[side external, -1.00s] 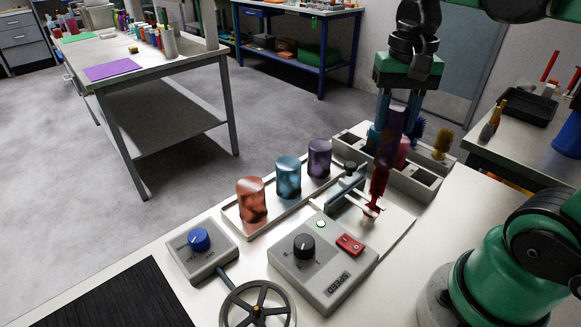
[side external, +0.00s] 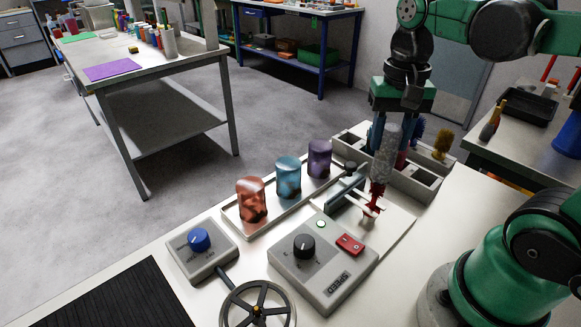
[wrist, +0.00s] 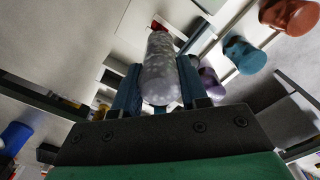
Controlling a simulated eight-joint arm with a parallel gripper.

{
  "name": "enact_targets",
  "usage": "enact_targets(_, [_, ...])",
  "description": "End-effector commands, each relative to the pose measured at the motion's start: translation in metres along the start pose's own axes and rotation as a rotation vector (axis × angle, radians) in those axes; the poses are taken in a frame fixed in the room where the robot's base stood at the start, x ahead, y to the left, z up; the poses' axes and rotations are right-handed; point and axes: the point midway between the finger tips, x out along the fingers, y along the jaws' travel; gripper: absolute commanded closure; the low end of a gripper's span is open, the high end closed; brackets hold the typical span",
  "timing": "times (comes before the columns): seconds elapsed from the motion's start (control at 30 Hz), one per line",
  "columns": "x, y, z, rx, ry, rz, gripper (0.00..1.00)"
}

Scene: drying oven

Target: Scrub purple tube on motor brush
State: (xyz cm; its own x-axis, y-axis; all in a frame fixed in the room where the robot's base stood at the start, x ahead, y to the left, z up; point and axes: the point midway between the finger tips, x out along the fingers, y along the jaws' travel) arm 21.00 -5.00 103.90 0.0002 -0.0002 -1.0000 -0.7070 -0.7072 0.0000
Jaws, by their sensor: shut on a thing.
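My gripper (side external: 389,142) points down, its blue fingers shut on a pale grey, speckled, see-through tube (side external: 385,155). The held tube is upright above the red motor brush (side external: 377,194), whose lower part shows below it. I cannot tell how much of the brush is inside the tube. In the wrist view, the tube (wrist: 160,72) lies between the fingers, with a bit of red at its far end. A purple tube (side external: 319,160) stands in the tray, right of a teal tube (side external: 288,177) and a red-orange tube (side external: 251,201).
The grey control box (side external: 325,262) has a black speed knob, a red switch and a green light. A blue-knob box (side external: 201,248) and a handwheel (side external: 257,308) are in front. A compartmented holder (side external: 425,182) with a yellow brush (side external: 442,145) stands behind my gripper.

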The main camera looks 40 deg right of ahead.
Motion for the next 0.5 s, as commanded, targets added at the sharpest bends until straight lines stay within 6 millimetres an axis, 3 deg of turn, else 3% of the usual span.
enact_targets(0.5, [0.026, 0.0, 0.0, 0.0, 0.0, 0.0, 1.0])
